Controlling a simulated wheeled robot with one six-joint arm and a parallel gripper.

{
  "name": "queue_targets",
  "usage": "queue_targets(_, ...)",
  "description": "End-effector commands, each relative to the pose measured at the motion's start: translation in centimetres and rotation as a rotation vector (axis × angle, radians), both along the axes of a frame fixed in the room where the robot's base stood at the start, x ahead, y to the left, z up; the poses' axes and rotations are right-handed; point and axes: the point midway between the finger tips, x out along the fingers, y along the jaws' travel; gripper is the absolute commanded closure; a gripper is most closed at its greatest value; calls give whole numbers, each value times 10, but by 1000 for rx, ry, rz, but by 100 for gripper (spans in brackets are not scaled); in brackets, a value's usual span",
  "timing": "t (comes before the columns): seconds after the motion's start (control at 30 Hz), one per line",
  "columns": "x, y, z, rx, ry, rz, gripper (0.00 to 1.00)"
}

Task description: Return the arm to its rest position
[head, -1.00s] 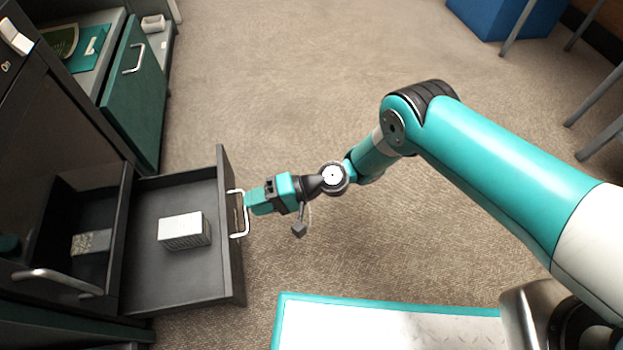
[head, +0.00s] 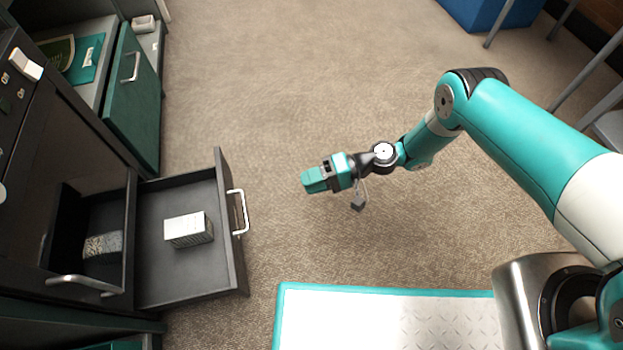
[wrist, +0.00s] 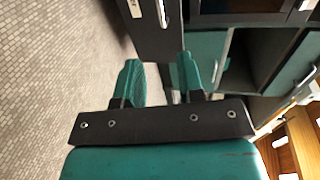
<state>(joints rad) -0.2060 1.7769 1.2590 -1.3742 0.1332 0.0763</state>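My gripper (head: 308,181) hangs over the carpet in the head view, to the right of the pulled-out drawer and clear of its handle. In the wrist view its two teal fingers (wrist: 159,84) stand apart with nothing between them. My arm reaches in from the right side of the head view. The drawer (head: 234,268) is dark and open, with a silver bar handle (head: 240,213) on its front. A pale box (head: 188,230) lies inside that drawer.
A second open compartment with a silver handle (head: 85,284) holds a grey speckled box (head: 103,246). A green cabinet door (head: 136,100) stands at upper left. A white platform with a teal edge (head: 390,320) is at the bottom. The carpet (head: 320,90) beyond my gripper is clear.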

Motion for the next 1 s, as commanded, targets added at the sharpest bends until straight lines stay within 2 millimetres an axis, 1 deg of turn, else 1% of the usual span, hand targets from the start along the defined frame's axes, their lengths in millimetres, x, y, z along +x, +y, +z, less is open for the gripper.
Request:
queue_targets(0.33,1,1,2,-1,-2,0,65)
queue_targets(0.4,5,1,11,-9,-14,6,65)
queue_targets(0.47,13,2,27,-22,-35,17,65)
queue_targets(0.57,31,3,70,-68,-92,46,65)
queue_targets(0.6,38,3,92,-92,-118,61,65)
queue_targets(0.63,42,2,109,-111,-139,72,65)
queue_targets(0.73,52,-2,166,-182,-208,107,65)
queue_targets(0.77,54,-4,183,-203,-227,116,65)
queue_targets(0.8,55,-7,206,-232,-253,128,65)
queue_targets(0.87,54,-13,240,-276,-290,143,65)
queue_targets(0.9,52,-17,262,-306,-315,150,65)
queue_targets(0.97,46,-25,295,-350,-350,163,65)
queue_targets(1.0,42,-30,316,-379,-373,169,65)
